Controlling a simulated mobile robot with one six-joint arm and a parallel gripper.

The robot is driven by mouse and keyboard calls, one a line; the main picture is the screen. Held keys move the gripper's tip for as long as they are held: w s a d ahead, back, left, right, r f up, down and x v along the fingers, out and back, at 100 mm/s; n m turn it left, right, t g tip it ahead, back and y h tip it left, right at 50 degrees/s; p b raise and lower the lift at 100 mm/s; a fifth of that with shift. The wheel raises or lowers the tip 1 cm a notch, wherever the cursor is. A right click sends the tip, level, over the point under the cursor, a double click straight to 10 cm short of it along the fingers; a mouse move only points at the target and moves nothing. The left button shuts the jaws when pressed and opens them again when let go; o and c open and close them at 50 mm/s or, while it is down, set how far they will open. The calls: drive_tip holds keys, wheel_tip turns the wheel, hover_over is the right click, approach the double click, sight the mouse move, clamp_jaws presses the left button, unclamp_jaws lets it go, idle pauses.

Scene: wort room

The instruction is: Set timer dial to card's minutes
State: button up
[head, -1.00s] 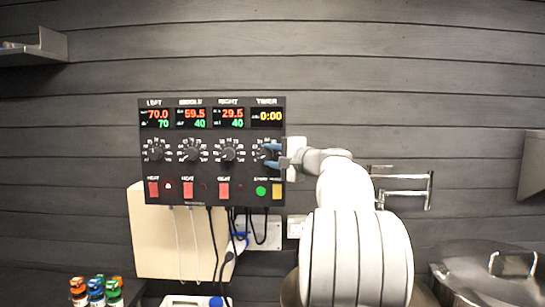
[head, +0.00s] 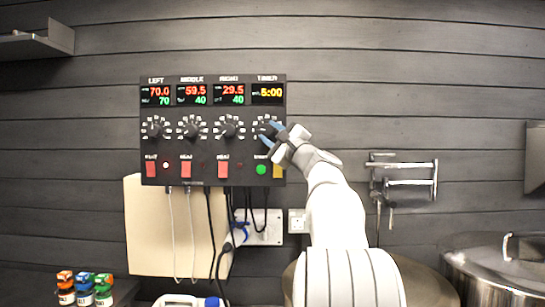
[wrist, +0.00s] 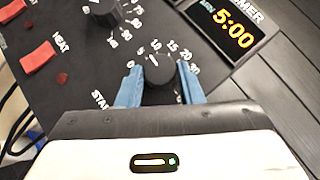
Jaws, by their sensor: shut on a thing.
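The black timer dial (wrist: 160,72) is at the right end of the dial row on the dark control panel (head: 150,105). Its scale of white numbers shows in the wrist view. My gripper (head: 270,132) is shut on the dial, with one blue finger on each side of it; in the head view the fingers largely hide the dial. The timer display (head: 268,93) reads 5:00 in yellow, and it also shows in the wrist view (wrist: 232,25). I see no card with readable minutes in either view.
Beside the timer are three other dials, the nearest labelled RIGHT (head: 229,127). Red heat switches (head: 186,168), a green button (head: 261,169) and a yellow one (head: 278,171) sit below. Cables hang under the panel. A metal wall bracket (head: 405,178) is to the right.

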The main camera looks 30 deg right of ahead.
drive_tip(key=m+h+b, duration=0.1)
drive_tip(key=b, duration=0.1)
drive_tip(key=f+m+t+h+b, duration=0.1)
drive_tip(key=m+b, duration=0.2)
drive_tip(key=shift+w+a+f+t+h+b, duration=0.15)
drive_tip(key=shift+t+h+b, duration=0.2)
drive_tip(key=shift+t+h, duration=0.05)
drive_tip(key=m+h+b, duration=0.1)
drive_tip(key=m+b, duration=0.1)
drive_tip(key=shift+m+t+h, duration=0.3)
drive_tip(key=shift+m+h, duration=0.1)
drive_tip(key=shift+r+h+b, duration=0.3)
drive_tip(key=shift+h+b, duration=0.15)
drive_tip(key=shift+h, duration=0.05)
drive_tip(key=o, duration=1)
drive_tip(key=shift+r, duration=0.1)
drive_tip(key=shift+c, duration=0.2)
drive_tip(key=d+b+v, duration=0.1)
drive_tip(key=b+v, duration=0.2)
drive_tip(key=v, duration=0.4)
drive_tip(key=shift+s+a+f, duration=0.3)
drive_tip(key=shift+a+f, duration=0.05)
drive_tip(key=shift+a, duration=0.2)
